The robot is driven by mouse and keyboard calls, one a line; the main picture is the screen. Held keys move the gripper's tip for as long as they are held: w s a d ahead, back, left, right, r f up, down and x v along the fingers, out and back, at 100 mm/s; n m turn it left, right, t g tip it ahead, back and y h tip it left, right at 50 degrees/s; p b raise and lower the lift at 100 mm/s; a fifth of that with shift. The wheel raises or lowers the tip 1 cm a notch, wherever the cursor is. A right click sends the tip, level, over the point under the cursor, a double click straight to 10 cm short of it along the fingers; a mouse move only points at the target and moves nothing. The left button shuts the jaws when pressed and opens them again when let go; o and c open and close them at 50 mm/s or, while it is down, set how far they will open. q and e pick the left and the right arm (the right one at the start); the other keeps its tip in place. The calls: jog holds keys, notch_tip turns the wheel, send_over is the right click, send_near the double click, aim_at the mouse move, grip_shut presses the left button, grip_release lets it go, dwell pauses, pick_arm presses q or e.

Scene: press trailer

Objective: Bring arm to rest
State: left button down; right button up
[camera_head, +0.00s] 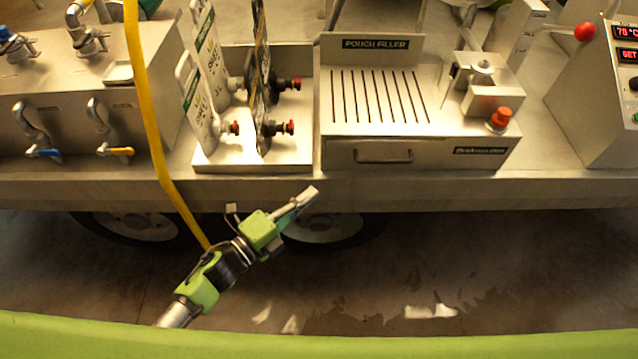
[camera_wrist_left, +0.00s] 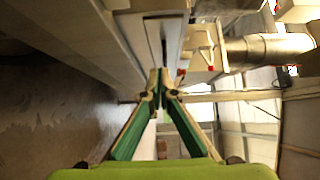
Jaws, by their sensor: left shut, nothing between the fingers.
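My left gripper (camera_head: 306,194) is in front of the trailer's front edge, near the middle left of the head view, pointing up and to the right. Its fingers are together with nothing between them. The left wrist view shows the closed fingertips (camera_wrist_left: 163,78) with green inner pads, beside the long pale trailer edge. My right gripper is not in view in either picture.
The trailer bench (camera_head: 420,188) carries a pouch filler (camera_head: 350,107), a tray of bag pouches (camera_head: 250,160), a steel unit with taps (camera_head: 75,110) and a control box (camera_head: 590,110). A yellow hose (camera_head: 150,110) hangs down behind my left arm. The floor (camera_head: 480,270) in front is open.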

pick_arm(q)
jog(key=s+a+f+n+g+y, duration=0.1)
jog(key=s+a+f+n+y, duration=0.2)
jog(key=f, duration=0.5)
jog(key=a+f+n+y, duration=0.2)
jog(key=a+f+n, duration=0.3)
jog(key=f, duration=0.3)
jog(key=s+a+f+n+g+y, duration=0.1)
jog(key=s+a+f+n+y, duration=0.2)
jog(key=f, duration=0.5)
jog(key=s+a+f+n+g+y, duration=0.2)
jog(key=s+a+f+n+g, duration=0.15)
jog(key=s+f, duration=0.45)
jog(key=s+a+f+n+g+y, duration=0.1)
jog(key=s+a+f+n+g, duration=0.1)
jog(key=s+a+f+n, duration=0.45)
jog(key=s+f+n+g, duration=0.1)
jog(key=s+f, duration=0.3)
jog(key=s, duration=0.6)
jog(key=s+d+f+n+g+y, duration=0.1)
jog(key=s+f+n+g, duration=0.1)
jog(key=s, duration=0.9)
jog(key=shift+d+f+g, duration=0.25)
jog(key=shift+f+g, duration=0.6)
jog(key=shift+f, duration=0.05)
jog(key=shift+s, duration=0.1)
